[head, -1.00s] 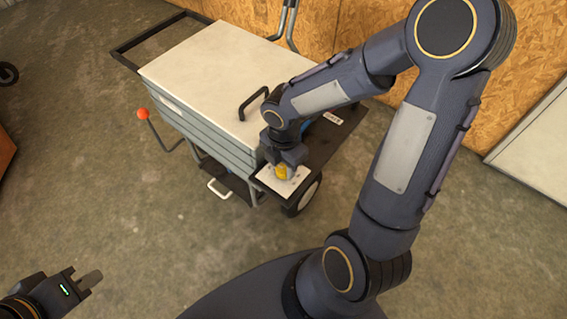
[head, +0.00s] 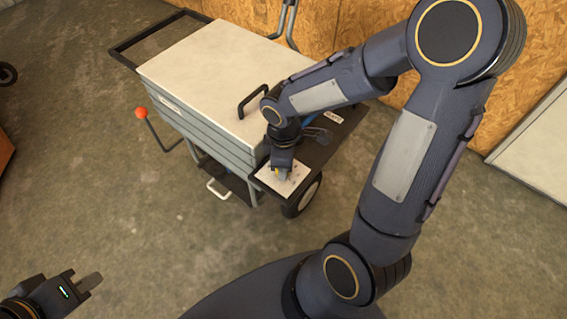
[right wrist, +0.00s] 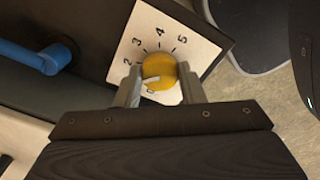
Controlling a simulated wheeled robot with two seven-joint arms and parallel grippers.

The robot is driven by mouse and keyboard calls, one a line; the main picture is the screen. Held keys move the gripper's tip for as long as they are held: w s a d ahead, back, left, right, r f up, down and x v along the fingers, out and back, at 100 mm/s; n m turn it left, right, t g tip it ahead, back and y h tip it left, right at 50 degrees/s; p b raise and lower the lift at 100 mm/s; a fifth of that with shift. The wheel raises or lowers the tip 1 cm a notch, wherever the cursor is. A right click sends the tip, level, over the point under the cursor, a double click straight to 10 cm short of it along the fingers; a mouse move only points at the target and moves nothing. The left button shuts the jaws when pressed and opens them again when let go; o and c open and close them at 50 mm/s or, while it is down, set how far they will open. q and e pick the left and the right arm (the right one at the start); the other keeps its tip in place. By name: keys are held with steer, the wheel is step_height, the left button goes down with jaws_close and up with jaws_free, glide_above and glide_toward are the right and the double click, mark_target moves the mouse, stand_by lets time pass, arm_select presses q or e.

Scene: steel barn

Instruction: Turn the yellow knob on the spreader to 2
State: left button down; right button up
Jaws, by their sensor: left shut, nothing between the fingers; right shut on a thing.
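The spreader (head: 215,62) is a white-lidded cart with a grey body, and a white dial plate (head: 268,181) sits at its near right corner. My right gripper (head: 282,172) is over the plate. In the right wrist view my right gripper (right wrist: 159,80) has its fingers on both sides of the round yellow knob (right wrist: 158,67), shut on it. The plate (right wrist: 146,20) shows 2, 3, 4 and 5. The knob's white mark is at its lower left, below the 2; the lower dial is partly hidden. My left gripper (head: 90,281) is shut and empty, low at the left.
A red-tipped lever (head: 142,113) stands off the spreader's left side. A black handle (head: 252,101) rises from the lid. A blue part (right wrist: 38,56) lies beside the dial plate. A wooden wall (head: 330,25) stands behind. The concrete floor at front left is clear.

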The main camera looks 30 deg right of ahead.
steer(key=m, duration=0.4)
steer(key=shift+m+b, duration=0.3)
stand_by(0.3)
steer(key=o, duration=1)
step_height(320, 180, up, 7)
steer(key=p, duration=0.2)
steer(key=shift+p, duration=0.35)
steer(key=shift+r, duration=0.4)
